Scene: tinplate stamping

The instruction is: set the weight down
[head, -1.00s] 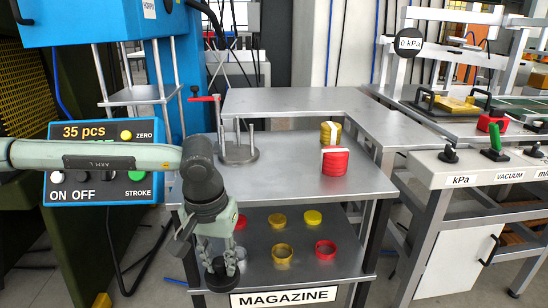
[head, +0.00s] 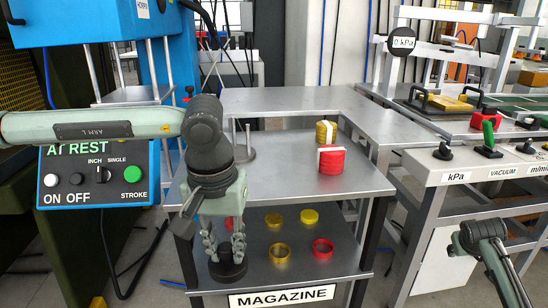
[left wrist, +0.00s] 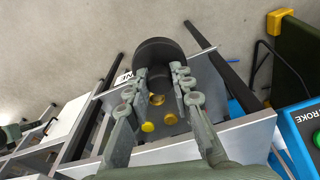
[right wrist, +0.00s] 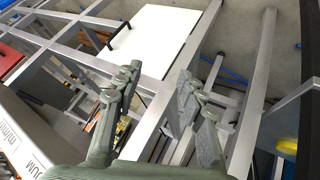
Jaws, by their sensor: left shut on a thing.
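The weight is a dark, short cylinder (head: 228,267). My left gripper (head: 224,244) is shut on it and holds it at the front left of the lower shelf. In the left wrist view the weight (left wrist: 160,52) sits between the fingertips of my left gripper (left wrist: 158,82). Whether its underside touches anything is hidden. My right gripper (head: 482,236) shows at the lower right of the head view, away from the weight. In the right wrist view my right gripper (right wrist: 158,88) has its fingers apart with nothing between them.
A steel stand (head: 262,198) has a MAGAZINE label (head: 283,296). Several red and yellow rings and discs lie on the lower shelf. The blue control box (head: 98,172) reads AT REST.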

